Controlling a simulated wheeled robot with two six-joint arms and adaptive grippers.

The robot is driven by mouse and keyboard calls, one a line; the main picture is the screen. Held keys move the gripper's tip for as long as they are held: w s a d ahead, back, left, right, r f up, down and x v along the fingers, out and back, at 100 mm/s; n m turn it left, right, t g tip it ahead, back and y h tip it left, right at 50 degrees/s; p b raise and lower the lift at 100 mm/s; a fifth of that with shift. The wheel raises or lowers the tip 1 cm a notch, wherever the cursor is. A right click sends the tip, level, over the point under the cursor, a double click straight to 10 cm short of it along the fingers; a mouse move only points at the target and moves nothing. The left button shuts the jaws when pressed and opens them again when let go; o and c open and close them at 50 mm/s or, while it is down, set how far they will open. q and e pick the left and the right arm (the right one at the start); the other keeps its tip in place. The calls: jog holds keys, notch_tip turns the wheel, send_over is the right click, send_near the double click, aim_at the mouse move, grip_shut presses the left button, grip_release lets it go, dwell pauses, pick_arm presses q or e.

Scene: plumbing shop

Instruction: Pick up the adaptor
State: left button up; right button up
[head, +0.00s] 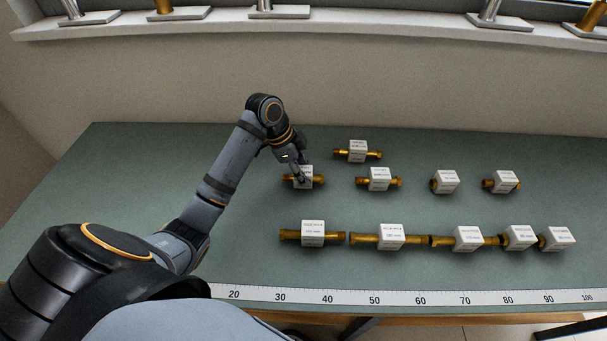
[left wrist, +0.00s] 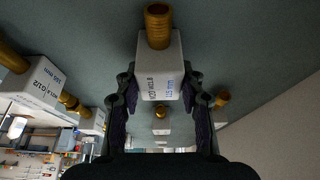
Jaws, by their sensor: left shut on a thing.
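My left gripper (head: 301,172) is at the left end of the middle row of labelled brass fittings. It is shut on a fitting with a white block (head: 305,182) and brass ends showing on both sides. In the left wrist view the same white block (left wrist: 160,75) sits between the two fingers of the gripper (left wrist: 160,90), with a threaded brass end (left wrist: 158,27) pointing up in the picture. I cannot tell whether it touches the table or which piece the task calls the adaptor. My right gripper is not in view.
More labelled brass fittings lie close by: one (head: 358,151) behind, one (head: 380,179) to the right, and a front row starting with a long one (head: 313,233). A ruler strip (head: 400,297) runs along the front edge of the green table (head: 560,205). The table's left part is clear.

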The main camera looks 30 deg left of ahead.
aim_at(308, 174)
pick_arm(q)
jog(key=shift+r, duration=0.5)
jog(key=r, duration=0.1)
jog(key=d+r, duration=0.1)
jog(key=r, duration=0.2)
jog(key=shift+s+d+r+b, duration=0.1)
jog(key=shift+s+d+b, duration=0.15)
jog(key=shift+d+b, duration=0.1)
jog(key=s+d+r+p, duration=0.4)
jog(key=d+r+p, duration=0.4)
jog(key=d+p, duration=0.3)
jog(key=p, duration=0.4)
jog(key=shift+s+d, duration=0.2)
jog(key=shift+s, duration=0.1)
jog(key=shift+f, duration=0.15)
